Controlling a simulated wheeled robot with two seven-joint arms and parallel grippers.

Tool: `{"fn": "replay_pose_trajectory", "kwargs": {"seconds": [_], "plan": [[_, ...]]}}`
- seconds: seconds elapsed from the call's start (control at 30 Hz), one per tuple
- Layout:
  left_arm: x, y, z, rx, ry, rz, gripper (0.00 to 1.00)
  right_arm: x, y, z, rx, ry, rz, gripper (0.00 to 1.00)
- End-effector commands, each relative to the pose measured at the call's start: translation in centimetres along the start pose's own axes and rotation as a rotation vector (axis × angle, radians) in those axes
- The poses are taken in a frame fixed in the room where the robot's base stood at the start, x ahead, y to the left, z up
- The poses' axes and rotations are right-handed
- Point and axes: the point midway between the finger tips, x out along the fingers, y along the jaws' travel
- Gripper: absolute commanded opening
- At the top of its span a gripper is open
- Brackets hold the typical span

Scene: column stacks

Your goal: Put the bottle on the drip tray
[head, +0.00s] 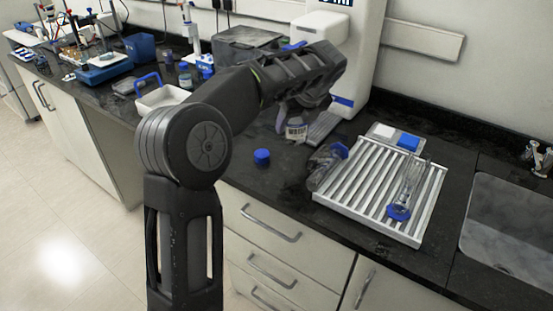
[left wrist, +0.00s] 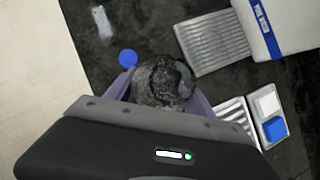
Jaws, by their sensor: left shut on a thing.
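The gripper hides the bottle's upper part in the head view. In the left wrist view the bottle (left wrist: 160,83) shows dark and glassy between the purple-grey fingers. It is held above the dark counter. The drip tray (head: 323,127), a grey ribbed plate at the foot of a white dispenser, lies just right of the bottle in the head view; it also shows in the left wrist view (left wrist: 212,42). My right gripper is out of view.
A blue cap (head: 262,157) stands on the counter in front. A white slatted rack (head: 425,220) holds glassware with blue parts, with a blue and white box behind it. The white dispenser (head: 362,60) rises behind the tray. A sink (head: 510,225) is at right.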

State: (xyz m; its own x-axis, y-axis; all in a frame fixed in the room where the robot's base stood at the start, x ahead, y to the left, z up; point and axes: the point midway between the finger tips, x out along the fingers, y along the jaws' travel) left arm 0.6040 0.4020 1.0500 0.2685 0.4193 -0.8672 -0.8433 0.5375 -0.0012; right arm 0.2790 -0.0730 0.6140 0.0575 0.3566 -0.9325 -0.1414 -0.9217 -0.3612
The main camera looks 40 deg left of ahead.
Motion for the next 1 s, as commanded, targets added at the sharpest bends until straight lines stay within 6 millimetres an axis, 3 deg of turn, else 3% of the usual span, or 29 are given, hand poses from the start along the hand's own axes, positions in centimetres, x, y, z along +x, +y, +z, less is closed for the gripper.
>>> {"fn": "replay_pose_trajectory", "kwargs": {"seconds": [0.3, 0.67, 1.0], "plan": [[4.5, 0.1, -2.6, 0.003, 0.001, 0.002, 0.12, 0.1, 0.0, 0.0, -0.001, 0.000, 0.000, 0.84], [5.0, 0.0, -2.9, 0.001, 0.000, 0.000, 0.12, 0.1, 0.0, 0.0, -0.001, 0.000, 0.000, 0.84], [8.1, 0.0, -4.7, 0.001, 0.001, 0.000, 0.12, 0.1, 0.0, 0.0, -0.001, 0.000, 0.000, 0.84]]}}
